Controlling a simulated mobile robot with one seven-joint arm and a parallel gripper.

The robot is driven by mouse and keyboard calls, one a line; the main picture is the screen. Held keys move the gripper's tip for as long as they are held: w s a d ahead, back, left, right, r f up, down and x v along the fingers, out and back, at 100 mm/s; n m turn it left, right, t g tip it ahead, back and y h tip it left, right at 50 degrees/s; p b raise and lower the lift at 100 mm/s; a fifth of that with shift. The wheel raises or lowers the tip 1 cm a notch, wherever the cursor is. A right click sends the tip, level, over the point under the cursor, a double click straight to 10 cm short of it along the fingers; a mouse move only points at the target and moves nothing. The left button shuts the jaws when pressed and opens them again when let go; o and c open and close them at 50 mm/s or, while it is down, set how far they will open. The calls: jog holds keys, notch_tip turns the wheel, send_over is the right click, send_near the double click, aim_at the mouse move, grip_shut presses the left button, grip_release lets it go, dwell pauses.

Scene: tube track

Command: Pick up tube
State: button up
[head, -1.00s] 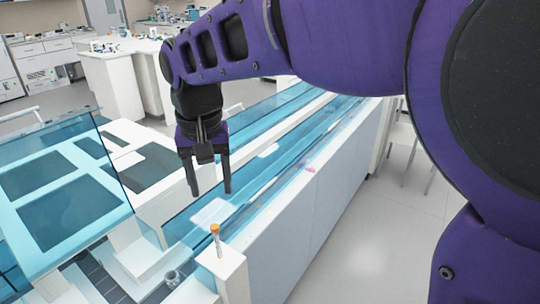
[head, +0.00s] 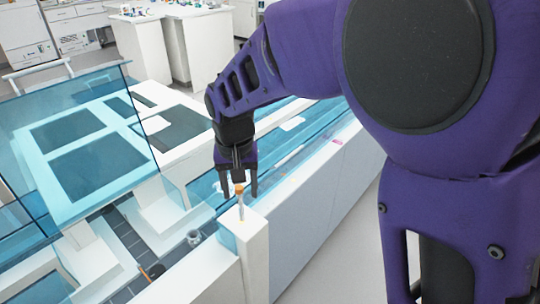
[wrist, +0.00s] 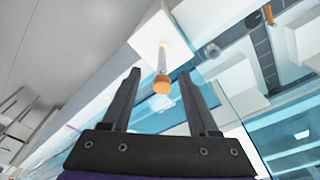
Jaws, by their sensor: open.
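The tube (head: 240,203) has an orange cap and a clear body. It stands upright on top of a white post (head: 252,232) at the near end of the track. In the wrist view the tube (wrist: 162,72) shows ahead of my fingertips, between their lines, cap towards me. My gripper (head: 239,192) is open and empty, with the fingers pointing down, behind the tube in the head view. In the wrist view my gripper (wrist: 160,75) has its two fingers well apart on either side of the orange cap. I cannot tell the exact gap to the tube.
A long blue-walled track (head: 285,165) runs away behind the post. A transparent blue panel (head: 75,155) stands over dark plates at the left. A small grey cup-like piece (head: 194,238) lies left of the post. Open floor is at the right.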

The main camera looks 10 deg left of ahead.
aim_at(240, 196)
jog(key=f, duration=0.3)
jog(key=shift+w+a+f, duration=0.15)
jog(key=shift+w+a, duration=0.1)
grip_shut()
notch_tip(240, 196, up, 10)
jog(key=shift+r+p, duration=0.1)
jog(key=shift+p, duration=0.55)
